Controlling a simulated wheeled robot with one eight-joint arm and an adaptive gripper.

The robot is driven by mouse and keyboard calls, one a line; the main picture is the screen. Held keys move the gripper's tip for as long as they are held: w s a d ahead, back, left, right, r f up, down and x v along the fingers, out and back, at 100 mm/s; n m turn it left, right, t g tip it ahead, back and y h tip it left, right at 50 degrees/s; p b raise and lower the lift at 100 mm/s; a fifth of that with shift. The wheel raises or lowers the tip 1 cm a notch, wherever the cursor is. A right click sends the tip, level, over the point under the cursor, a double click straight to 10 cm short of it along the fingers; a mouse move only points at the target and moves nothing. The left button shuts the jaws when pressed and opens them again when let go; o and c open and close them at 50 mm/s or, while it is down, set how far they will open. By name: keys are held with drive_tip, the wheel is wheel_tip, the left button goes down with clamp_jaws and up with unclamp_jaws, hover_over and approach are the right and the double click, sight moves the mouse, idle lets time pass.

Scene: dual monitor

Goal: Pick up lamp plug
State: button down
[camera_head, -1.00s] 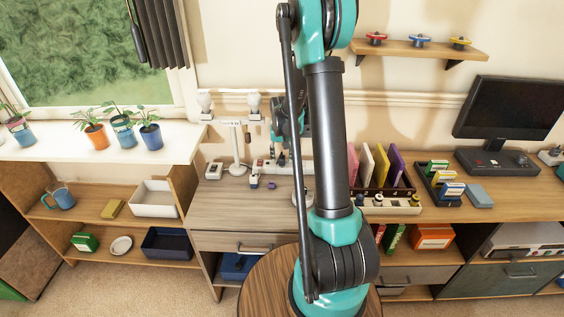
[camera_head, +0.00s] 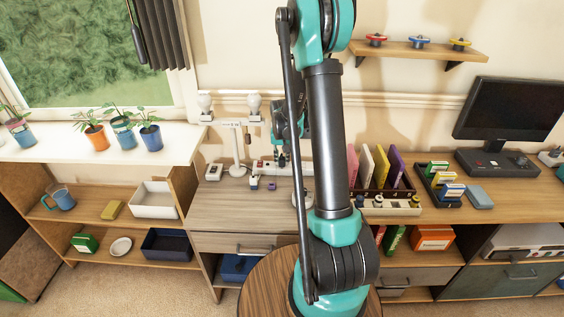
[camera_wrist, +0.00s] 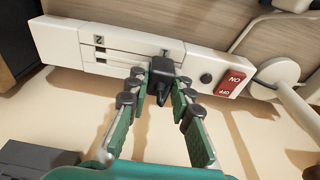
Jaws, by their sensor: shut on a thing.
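A black plug (camera_wrist: 162,72) sits at the socket marked 1 of a white power strip (camera_wrist: 62,44) in the wrist view. My gripper (camera_wrist: 162,86) has its green fingers on both sides of the plug and is shut on it. The plug's prongs are hidden, so I cannot tell how deep it sits. In the head view my gripper (camera_head: 282,161) is over the power strip (camera_head: 262,166) at the back of the wooden desk. The plug is too small to make out there. A white lamp (camera_head: 237,150) stands to the left of the gripper.
A red ON/OFF switch (camera_wrist: 230,83) is on the strip, right of the plug. Small plug-like items (camera_head: 254,182) rest on the desk. The desk front (camera_head: 235,210) is clear.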

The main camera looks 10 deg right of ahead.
sight(282, 158)
drive_tip(key=shift+r, duration=0.1)
wheel_tip(282, 158, up, 24)
drive_tip(key=shift+r, duration=0.2)
idle(1.4)
